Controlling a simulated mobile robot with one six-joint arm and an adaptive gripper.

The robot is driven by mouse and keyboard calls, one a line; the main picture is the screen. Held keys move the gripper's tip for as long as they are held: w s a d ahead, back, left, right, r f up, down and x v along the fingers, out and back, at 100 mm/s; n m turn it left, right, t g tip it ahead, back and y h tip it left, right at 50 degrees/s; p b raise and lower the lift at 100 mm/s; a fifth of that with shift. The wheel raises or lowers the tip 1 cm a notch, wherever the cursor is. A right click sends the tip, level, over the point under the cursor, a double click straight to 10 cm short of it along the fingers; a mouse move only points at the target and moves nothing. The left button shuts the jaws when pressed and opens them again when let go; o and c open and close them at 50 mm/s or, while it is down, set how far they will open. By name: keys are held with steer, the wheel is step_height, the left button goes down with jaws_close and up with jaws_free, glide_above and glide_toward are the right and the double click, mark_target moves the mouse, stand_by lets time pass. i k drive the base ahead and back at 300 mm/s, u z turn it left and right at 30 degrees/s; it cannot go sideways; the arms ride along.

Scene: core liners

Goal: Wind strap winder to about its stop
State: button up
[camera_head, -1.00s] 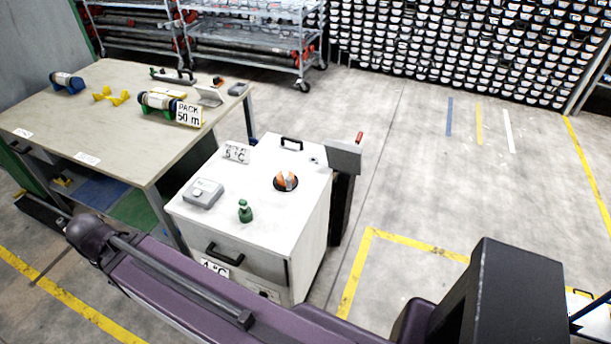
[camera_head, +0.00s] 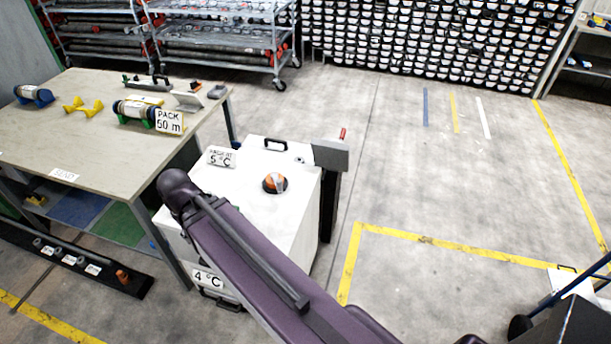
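I cannot pick out a strap winder with certainty in the head view. A grey block with a red-tipped lever (camera_head: 331,152) sits at the right side of the white cabinet (camera_head: 235,185); whether it is the winder I cannot tell. An orange and white round piece (camera_head: 274,183) sits in the cabinet's top. My purple arm crosses the front of the cabinet from the lower right, its rounded dark joint near the cabinet's left edge. My gripper is not visible.
A workbench (camera_head: 100,150) at left holds yellow stands, core pieces and a "PACK 50 m" sign (camera_head: 169,122). A black rail (camera_head: 75,260) lies lower left. Wheeled racks (camera_head: 220,45) stand behind. Yellow-marked floor (camera_head: 440,200) at right is largely clear.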

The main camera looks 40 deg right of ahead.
mark_target(277, 182)
steer(key=z, duration=1)
steer(key=k, duration=1)
steer(key=i, duration=0.75)
